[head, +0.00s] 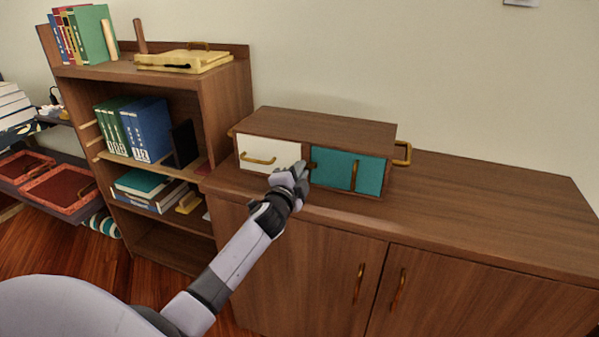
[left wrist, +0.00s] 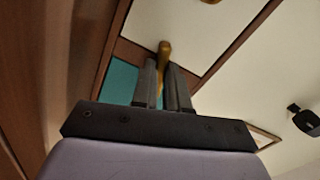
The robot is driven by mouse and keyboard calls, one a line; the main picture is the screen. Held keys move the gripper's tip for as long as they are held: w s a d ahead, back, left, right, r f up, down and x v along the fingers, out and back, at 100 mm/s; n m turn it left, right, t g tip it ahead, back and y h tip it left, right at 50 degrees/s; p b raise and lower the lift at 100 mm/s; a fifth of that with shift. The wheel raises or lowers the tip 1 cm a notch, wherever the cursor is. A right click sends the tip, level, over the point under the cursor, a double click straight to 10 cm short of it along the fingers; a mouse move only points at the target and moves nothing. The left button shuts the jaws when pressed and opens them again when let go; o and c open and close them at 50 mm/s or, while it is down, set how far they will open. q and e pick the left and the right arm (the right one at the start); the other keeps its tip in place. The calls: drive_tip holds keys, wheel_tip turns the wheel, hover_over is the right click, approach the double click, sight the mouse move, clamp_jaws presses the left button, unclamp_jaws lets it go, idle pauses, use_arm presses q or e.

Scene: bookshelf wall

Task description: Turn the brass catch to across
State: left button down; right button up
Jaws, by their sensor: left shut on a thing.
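A small wooden cabinet has a white front (head: 272,150) on the left and a teal front (head: 335,171) on the right. The brass catch (head: 313,165) sits on the divider between them, partly covered by my left gripper (head: 303,170). In the left wrist view, the catch (left wrist: 164,52) shows as a brass piece at the fingertips of my left gripper (left wrist: 165,72), which is shut on it. The white panel (left wrist: 185,25) and teal panel (left wrist: 122,80) lie on either side. I cannot tell the catch's exact turn. My right gripper is not in view.
The cabinet stands on a long wooden sideboard (head: 480,205), whose top is clear to the right. A bookshelf (head: 228,100) with books stands close on the left.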

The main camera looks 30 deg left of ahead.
use_arm(q)
drive_tip(key=shift+m, duration=2)
drive_tip(key=c, duration=1.1)
unclamp_jaws()
drive_tip(key=shift+c, duration=0.2)
drive_tip(key=shift+s, duration=0.15)
drive_tip(key=v, duration=0.7)
drive_tip(key=shift+p, duration=0.45)
